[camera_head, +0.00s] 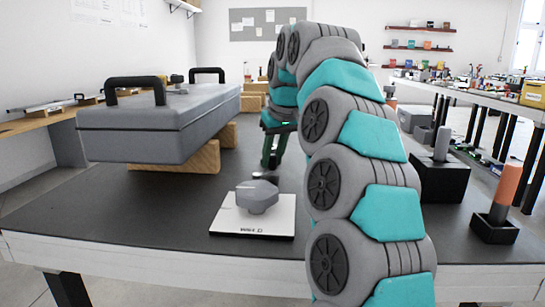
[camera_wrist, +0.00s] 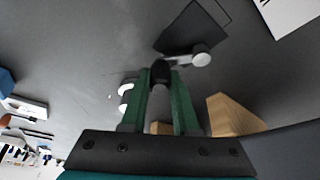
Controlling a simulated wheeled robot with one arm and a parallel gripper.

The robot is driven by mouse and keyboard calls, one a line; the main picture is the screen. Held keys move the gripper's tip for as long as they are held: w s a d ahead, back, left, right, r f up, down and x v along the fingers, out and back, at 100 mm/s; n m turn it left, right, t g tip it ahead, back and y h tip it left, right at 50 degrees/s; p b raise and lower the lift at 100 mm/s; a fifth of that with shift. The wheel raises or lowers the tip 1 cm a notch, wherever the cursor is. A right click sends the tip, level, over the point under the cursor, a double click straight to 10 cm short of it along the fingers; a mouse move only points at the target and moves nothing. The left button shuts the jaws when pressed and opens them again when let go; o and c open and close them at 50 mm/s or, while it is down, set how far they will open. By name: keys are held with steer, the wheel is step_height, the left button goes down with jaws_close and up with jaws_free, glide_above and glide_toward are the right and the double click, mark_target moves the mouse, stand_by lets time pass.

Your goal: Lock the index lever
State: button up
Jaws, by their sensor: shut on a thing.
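My gripper (camera_head: 272,158) is low over the table behind the white plate in the head view. In the wrist view my gripper (camera_wrist: 160,82) has its green fingers closed about a dark knob. I take this knob for the grip of the index lever (camera_wrist: 160,70). A pale metal bar with a round end runs right from the knob. It lies over a dark square plate (camera_wrist: 192,30) with a thin outline beside it. In the head view the lever is small and mostly hidden by my gripper, so its exact angle is unclear.
A grey case (camera_head: 150,130) with black handles rests on wooden blocks (camera_head: 200,160) at left. A white plate (camera_head: 255,226) with a grey knob (camera_head: 257,196) stands in front. Black blocks with a grey post (camera_head: 442,143) and an orange post (camera_head: 506,185) stand at right.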

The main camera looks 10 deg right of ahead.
jaws_close()
steer(key=shift+r, duration=0.1)
steer(key=shift+r+p, duration=0.15)
steer(key=shift+p, duration=0.45)
steer(key=shift+w+a+r+n+y+p, duration=0.1)
steer(key=shift+w+a+n+y+p, duration=0.15)
steer(key=shift+n+p, duration=0.85)
steer(key=shift+w+a+g+y+p, duration=0.1)
steer(key=shift+w+g+y+p, duration=0.15)
steer(key=shift+p, duration=0.45)
steer(key=shift+w+a+f+n+p, duration=0.2)
steer(key=shift+f+n+p, duration=0.15)
steer(key=shift+n, duration=0.55)
